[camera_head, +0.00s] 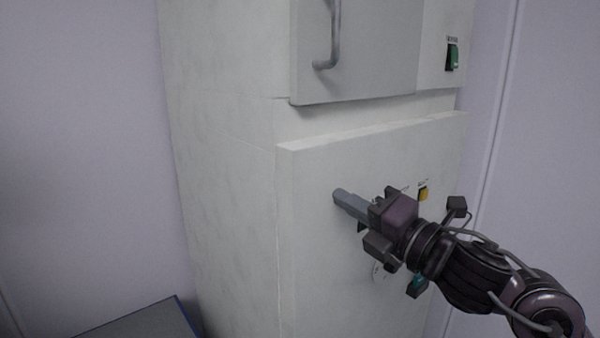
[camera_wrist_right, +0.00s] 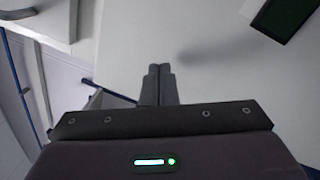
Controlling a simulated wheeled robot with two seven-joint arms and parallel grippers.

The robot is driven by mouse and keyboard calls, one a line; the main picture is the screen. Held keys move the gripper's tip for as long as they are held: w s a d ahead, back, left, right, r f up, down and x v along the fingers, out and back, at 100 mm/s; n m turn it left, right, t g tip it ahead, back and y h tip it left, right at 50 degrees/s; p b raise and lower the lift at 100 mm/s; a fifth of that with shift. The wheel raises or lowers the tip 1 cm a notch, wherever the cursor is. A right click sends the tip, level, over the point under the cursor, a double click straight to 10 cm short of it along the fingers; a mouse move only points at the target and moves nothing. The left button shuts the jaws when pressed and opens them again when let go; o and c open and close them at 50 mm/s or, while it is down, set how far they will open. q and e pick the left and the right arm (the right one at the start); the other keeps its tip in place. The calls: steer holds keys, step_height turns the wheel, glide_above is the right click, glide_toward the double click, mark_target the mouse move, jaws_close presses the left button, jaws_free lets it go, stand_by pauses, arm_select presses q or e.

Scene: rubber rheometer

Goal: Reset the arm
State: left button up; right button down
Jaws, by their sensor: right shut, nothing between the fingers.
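My right gripper (camera_head: 338,194) is in front of the lower front panel of a white cabinet-like machine (camera_head: 225,180), with its fingers together and nothing between them. In the right wrist view the two fingers (camera_wrist_right: 158,72) lie side by side, pointing at a pale panel surface. I cannot tell whether the fingertips touch the panel. My right arm comes in from the lower right. The gripper hides part of the lower panel. My left gripper is in neither view.
The machine's upper door has a metal handle (camera_head: 332,40), with a green switch (camera_head: 454,56) to its right. A yellow switch (camera_head: 423,193) is just above my right wrist. A dark flat surface with a blue edge (camera_head: 140,322) is at the lower left. Pale walls stand on both sides.

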steer(key=s+d+f+m+g+h, duration=0.1)
steer(key=s+d+f+m+h, duration=0.2)
steer(key=f+m, duration=0.45)
steer(key=d+f+m+g+h, duration=0.1)
steer(key=d+f+m+h, duration=0.1)
steer(key=f+m+h, duration=0.5)
steer(key=s+d+f+m+g+h, duration=0.1)
steer(key=s+d+f+m, duration=0.15)
steer(key=f+m, duration=0.6)
steer(key=s+d+f+m+g+h, duration=0.1)
steer(key=s+d+f+m+g, duration=0.2)
steer(key=s+f, duration=0.55)
steer(key=s+d+f+m+g+h, duration=0.1)
steer(key=s+f+m+g, duration=0.35)
steer(key=s+f, duration=0.45)
step_height(320, 180, down, 32)
steer(key=s+n+g, duration=0.1)
steer(key=s+g, duration=0.1)
steer(key=s, duration=0.1)
steer(key=s+d+f, duration=0.1)
steer(key=s+f, duration=0.7)
steer(key=s, duration=0.1)
steer(key=s+d+f+g, duration=0.1)
steer(key=s+d+f, duration=0.1)
steer(key=s+f, duration=0.5)
steer(key=shift+s+d+f, duration=0.3)
steer(key=shift+s+f, duration=0.1)
steer(key=shift+s, duration=0.65)
